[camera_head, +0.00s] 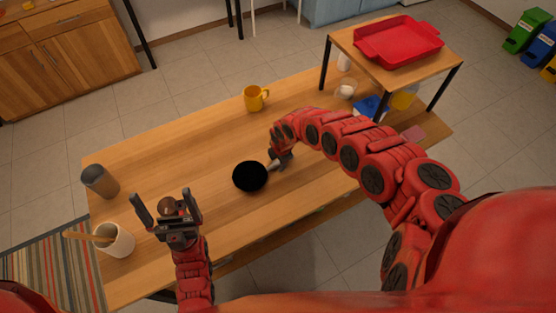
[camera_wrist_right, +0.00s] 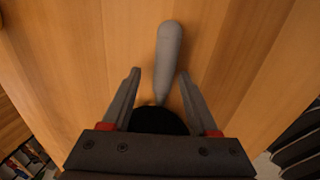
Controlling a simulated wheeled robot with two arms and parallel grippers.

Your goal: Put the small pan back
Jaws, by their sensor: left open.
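The small pan (camera_head: 250,176) is black and round and rests on the wooden table, left of my right gripper. Its light grey handle (camera_wrist_right: 168,58) runs up the right wrist view, with the dark pan edge (camera_wrist_right: 158,121) at the bottom. My right gripper (camera_head: 277,157) is low over the table at the handle; in the right wrist view its fingers (camera_wrist_right: 159,74) are apart, one on each side of the handle, with gaps visible. My left gripper (camera_head: 163,198) is open with its fingers pointing up, at the table's front left. A brown rounded shape shows between its fingers; I cannot tell what it is.
A yellow mug (camera_head: 256,98) stands behind the pan. A grey cup (camera_head: 100,182) and a white pot (camera_head: 116,240) with a wooden utensil stand at the left. A raised wooden shelf (camera_head: 345,38) at the right holds a red tray (camera_head: 398,41). The table's middle left is clear.

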